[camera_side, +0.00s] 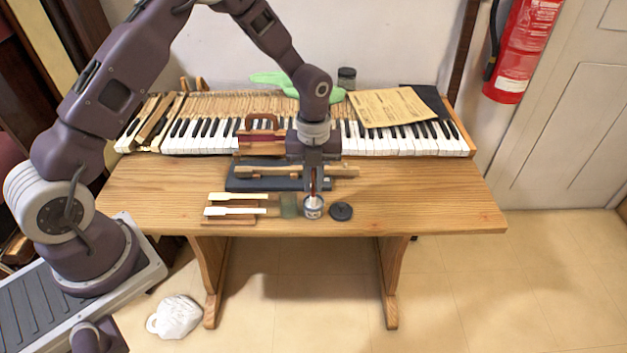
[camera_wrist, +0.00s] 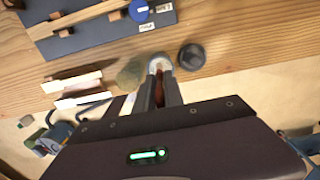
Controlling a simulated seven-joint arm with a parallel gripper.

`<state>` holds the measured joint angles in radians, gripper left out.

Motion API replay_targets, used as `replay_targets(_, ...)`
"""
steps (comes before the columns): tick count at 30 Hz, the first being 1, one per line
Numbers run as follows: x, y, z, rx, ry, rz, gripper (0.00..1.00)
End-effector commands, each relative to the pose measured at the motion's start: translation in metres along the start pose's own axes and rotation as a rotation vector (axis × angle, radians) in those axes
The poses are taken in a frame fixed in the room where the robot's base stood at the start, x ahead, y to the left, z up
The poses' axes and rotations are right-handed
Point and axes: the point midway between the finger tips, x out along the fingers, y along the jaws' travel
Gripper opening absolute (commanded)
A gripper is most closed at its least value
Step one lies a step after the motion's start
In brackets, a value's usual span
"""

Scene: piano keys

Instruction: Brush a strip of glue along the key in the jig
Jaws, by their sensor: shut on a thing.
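My gripper (camera_side: 313,184) points down over the front of the wooden table and is shut on a brush with a reddish-brown handle (camera_wrist: 164,72). The brush's lower end is at the mouth of a small open white glue pot (camera_side: 313,211); I cannot tell how deep it reaches. The pot also shows in the wrist view (camera_wrist: 155,63), just past my fingertips. The jig (camera_side: 240,184), a dark blue base, lies behind the pot with a long pale wooden key (camera_side: 338,171) across it. My gripper hides part of the key. The jig also shows in the wrist view (camera_wrist: 110,37).
A dark round lid (camera_side: 341,211) lies right of the pot. A glass jar (camera_side: 289,206) stands close on its left. White-topped key pieces (camera_side: 232,210) lie further left. The piano keyboard (camera_side: 400,141) fills the back. The right of the table (camera_side: 430,195) is clear.

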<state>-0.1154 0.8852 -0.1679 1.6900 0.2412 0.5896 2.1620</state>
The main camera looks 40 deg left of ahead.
Motion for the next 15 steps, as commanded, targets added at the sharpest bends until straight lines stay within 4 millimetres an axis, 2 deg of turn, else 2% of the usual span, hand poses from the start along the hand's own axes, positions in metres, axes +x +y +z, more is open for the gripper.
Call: replay_targets(15,-0.054,0.0,0.001,-0.001,-0.002,-0.002,0.0)
